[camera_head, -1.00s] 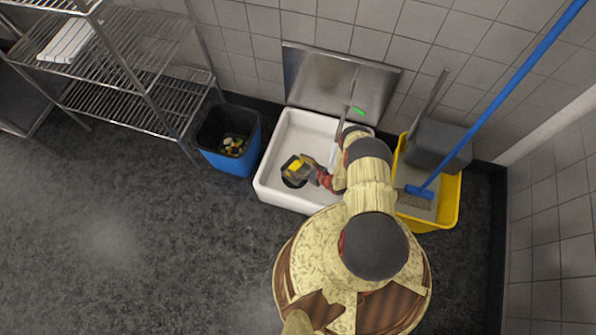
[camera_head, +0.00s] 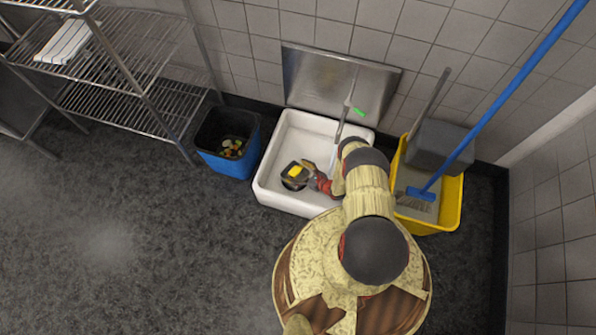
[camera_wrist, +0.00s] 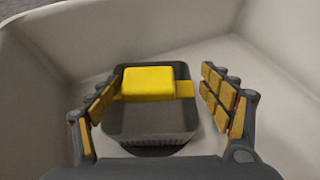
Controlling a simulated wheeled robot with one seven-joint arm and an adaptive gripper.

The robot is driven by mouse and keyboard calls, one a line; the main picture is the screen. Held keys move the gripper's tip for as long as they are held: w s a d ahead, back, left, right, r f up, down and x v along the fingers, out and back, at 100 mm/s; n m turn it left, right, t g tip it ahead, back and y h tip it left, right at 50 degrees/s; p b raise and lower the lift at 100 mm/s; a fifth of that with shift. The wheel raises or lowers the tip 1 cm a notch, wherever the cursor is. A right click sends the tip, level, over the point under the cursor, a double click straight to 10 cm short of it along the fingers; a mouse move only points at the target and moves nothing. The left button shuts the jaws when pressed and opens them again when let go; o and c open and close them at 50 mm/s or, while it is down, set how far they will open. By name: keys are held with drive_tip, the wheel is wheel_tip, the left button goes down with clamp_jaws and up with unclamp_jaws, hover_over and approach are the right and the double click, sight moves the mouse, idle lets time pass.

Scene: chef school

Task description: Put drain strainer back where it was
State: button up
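The drain strainer (camera_head: 294,172) is a small dark grey basket with a yellow block-like handle. It is in the white sink, at the dark round drain. In the wrist view, the strainer (camera_wrist: 150,121) looks upright, and a dark rim of the drain (camera_wrist: 155,150) shows below its near edge; I cannot tell whether it is fully seated. My gripper (camera_head: 307,175) is low inside the sink beside the strainer. In the wrist view, the fingers of my gripper (camera_wrist: 160,88) are spread wide on either side of the strainer, with gaps between them and it.
The white sink (camera_head: 267,181) has raised walls around my gripper, with a faucet (camera_head: 342,122) at its back right. A blue bin (camera_head: 228,162) stands to the left. A yellow mop bucket (camera_head: 447,207) with a blue-handled broom (camera_head: 490,112) stands to the right.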

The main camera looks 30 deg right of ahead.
drive_tip(key=shift+o, duration=0.5)
drive_tip(key=shift+r, duration=0.15)
drive_tip(key=p+v, duration=0.4)
drive_tip(key=v, duration=0.8)
